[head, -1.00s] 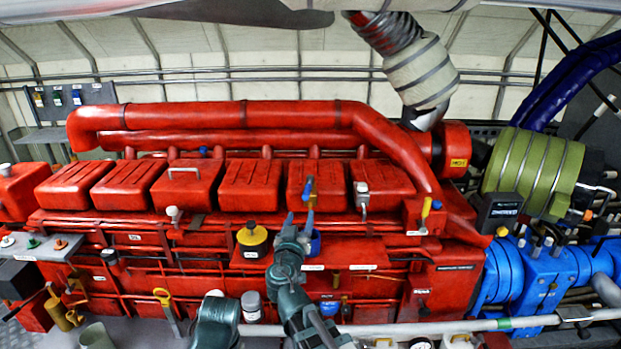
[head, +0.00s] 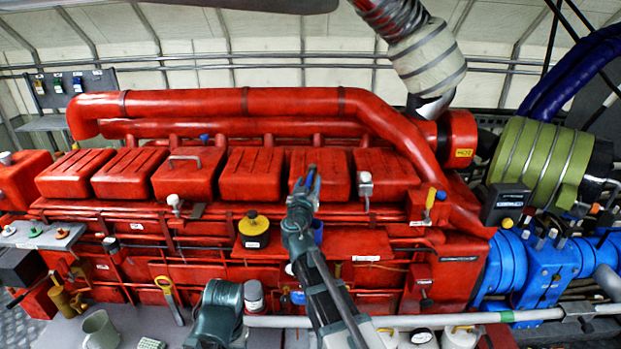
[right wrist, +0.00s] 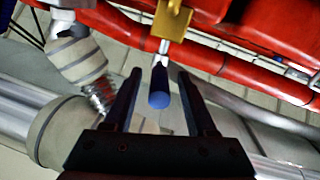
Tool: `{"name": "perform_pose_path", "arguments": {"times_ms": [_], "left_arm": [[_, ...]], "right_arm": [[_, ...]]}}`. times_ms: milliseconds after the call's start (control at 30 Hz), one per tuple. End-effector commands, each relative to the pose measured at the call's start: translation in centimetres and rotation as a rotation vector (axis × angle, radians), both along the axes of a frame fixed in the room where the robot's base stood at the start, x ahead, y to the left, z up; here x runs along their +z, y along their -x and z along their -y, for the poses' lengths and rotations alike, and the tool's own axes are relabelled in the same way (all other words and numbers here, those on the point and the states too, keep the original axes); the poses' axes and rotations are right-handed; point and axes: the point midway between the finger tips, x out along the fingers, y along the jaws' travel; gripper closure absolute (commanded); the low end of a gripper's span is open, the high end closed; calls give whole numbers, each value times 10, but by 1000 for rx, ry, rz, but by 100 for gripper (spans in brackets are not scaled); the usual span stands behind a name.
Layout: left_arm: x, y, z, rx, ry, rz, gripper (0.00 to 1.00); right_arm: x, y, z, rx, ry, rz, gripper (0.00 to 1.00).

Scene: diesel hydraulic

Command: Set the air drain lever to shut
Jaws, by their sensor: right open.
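A blue-handled lever (right wrist: 159,97) on a brass-coloured valve body (right wrist: 172,20) shows in the right wrist view. My right gripper (right wrist: 159,75) is open, with one finger on each side of the blue handle and a gap visible at both sides. In the head view my right gripper (head: 304,182) is raised in front of the red engine covers, and the lever is mostly hidden behind it, with a bit of blue (head: 310,178) showing. No label naming this lever can be read. My left gripper is not in view.
The red engine (head: 250,175) fills the middle. A yellow-topped pot (head: 254,230) stands just left of my right gripper. A white-tipped lever (head: 365,188) and a yellow-tipped lever (head: 430,203) are to its right. A pale pipe (head: 400,321) runs along the front.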

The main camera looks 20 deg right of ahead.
Motion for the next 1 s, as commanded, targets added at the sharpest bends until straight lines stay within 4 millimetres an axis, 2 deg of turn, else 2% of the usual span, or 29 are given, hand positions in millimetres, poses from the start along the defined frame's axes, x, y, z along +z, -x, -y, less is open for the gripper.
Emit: {"name": "perform_pose_path", "arguments": {"times_ms": [33, 233, 633, 667, 933, 967, 1000], "left_arm": [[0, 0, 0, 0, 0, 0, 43], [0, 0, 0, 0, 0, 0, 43], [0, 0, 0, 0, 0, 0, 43], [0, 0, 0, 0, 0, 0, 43], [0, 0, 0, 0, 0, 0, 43], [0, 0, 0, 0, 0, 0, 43], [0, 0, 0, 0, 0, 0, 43]], "right_arm": [[0, -10, 4, -2, 0, 0, 43], [0, -26, 11, -1, 0, 0, 43], [0, -30, 14, 0, 0, 0, 43], [0, -30, 14, 0, 0, 0, 47], [0, -29, 14, -1, 0, 0, 95], [0, -29, 14, -1, 0, 0, 100], [0, -29, 14, -1, 0, 0, 100]]}}
